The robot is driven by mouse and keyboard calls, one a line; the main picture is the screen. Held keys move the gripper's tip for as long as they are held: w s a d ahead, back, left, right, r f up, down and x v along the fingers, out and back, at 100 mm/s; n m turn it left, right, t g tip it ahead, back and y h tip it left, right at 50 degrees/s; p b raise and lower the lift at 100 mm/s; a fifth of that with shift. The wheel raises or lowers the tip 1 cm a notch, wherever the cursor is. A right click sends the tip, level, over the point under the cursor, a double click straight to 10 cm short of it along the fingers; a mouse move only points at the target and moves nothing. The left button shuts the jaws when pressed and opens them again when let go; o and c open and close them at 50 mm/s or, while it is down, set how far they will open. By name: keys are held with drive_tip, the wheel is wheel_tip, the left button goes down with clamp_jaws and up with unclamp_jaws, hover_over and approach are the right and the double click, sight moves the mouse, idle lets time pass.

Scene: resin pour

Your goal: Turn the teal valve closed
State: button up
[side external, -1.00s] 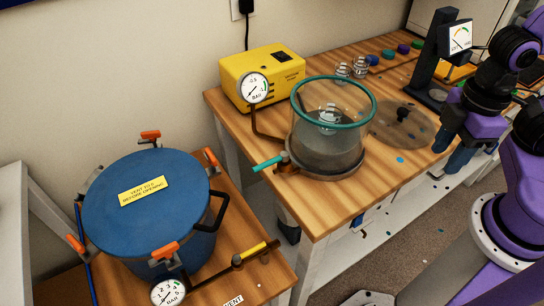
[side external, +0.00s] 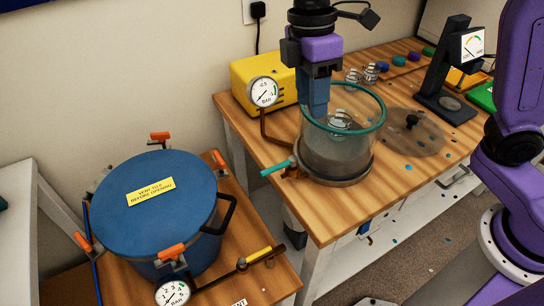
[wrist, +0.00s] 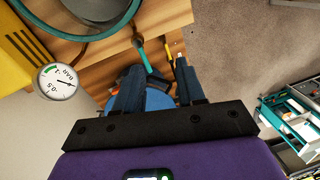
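The teal valve handle (side external: 276,167) sticks out to the left at the base of the glass vacuum chamber (side external: 338,152), on a brass-coloured fitting. In the wrist view the teal handle (wrist: 146,58) shows beyond my fingertips, between their lines. My gripper (side external: 316,112) points down, above and to the right of the handle, at the chamber's left rim in the picture, apart from the valve. In the wrist view my gripper (wrist: 159,72) has its two blue fingers spread with nothing between them. Whether the fingers touch the teal rim is unclear.
A yellow pump (side external: 254,82) and a vacuum gauge (side external: 263,92) stand behind the valve. The blue pressure pot (side external: 150,198) with orange clamps is at left. A clear lid (side external: 422,140) lies right of the chamber. Space left of the handle is free.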

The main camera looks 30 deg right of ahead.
drive_tip(key=n, duration=0.2)
approach(273, 167)
drive_tip(key=shift+g, duration=0.3)
drive_tip(key=f, duration=0.5)
drive_tip(key=s+f, duration=0.1)
drive_tip(key=f, duration=0.1)
drive_tip(key=shift+d+f, duration=0.15)
drive_tip(key=shift+f, duration=0.25)
clamp_jaws()
